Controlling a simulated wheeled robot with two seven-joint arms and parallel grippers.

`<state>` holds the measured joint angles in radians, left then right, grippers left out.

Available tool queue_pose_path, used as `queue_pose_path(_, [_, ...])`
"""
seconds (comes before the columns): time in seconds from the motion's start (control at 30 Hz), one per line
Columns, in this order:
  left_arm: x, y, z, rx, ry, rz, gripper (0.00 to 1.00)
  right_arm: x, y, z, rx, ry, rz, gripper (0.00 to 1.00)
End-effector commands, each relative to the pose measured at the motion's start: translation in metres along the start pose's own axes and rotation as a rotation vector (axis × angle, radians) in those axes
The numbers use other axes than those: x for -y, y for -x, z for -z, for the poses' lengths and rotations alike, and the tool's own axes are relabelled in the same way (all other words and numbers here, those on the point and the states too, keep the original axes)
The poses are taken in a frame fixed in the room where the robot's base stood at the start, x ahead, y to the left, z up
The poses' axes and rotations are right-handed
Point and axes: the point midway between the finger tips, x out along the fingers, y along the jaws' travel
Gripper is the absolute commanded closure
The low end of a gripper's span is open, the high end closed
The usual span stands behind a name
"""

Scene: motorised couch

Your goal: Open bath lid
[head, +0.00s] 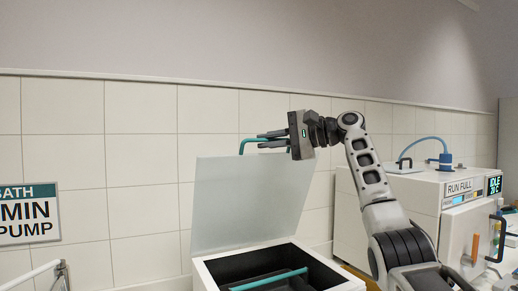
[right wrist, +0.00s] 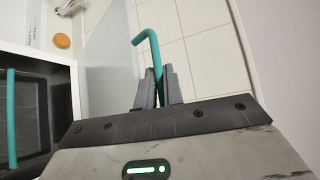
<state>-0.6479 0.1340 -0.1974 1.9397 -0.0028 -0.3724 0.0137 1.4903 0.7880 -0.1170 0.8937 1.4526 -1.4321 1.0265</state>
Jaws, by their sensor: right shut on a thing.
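The bath lid (head: 245,205) is a pale translucent panel standing raised and near upright at the back of the bath (head: 331,276) in the head view. It also shows in the right wrist view (right wrist: 108,72). Its teal handle (head: 252,140) is at the lid's top edge. My right gripper (head: 268,140) is shut on the handle, and the right wrist view shows the handle (right wrist: 151,42) between the two fingers. The bath's dark inside is open to view, with a teal bar (head: 268,280) across it. My left gripper is not in view.
A white machine (head: 400,205) with a blue hose and display stands to the right. A tiled wall (head: 140,150) is close behind the lid. A sign (head: 28,214) is at the left. An orange round thing (right wrist: 62,41) shows in the right wrist view.

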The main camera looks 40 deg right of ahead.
Motion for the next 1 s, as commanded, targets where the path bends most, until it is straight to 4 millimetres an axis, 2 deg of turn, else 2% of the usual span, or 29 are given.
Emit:
queue_pose_path(0.5, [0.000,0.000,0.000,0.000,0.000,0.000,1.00,0.002,0.002,0.003,-0.005,0.002,0.000,1.00])
queue_pose_path(0.53, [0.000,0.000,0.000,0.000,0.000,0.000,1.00,0.002,0.002,0.003,-0.005,0.002,0.000,0.83])
queue_pose_path(0.6, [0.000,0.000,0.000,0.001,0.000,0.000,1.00,0.002,0.002,0.003,-0.004,0.002,0.000,0.69])
queue_pose_path(0.87, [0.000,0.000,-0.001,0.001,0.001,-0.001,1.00,0.001,0.002,0.003,-0.004,0.001,-0.001,0.69])
queue_pose_path(1.0, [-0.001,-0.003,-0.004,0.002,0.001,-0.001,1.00,0.001,0.014,0.003,-0.005,0.002,0.001,0.69])
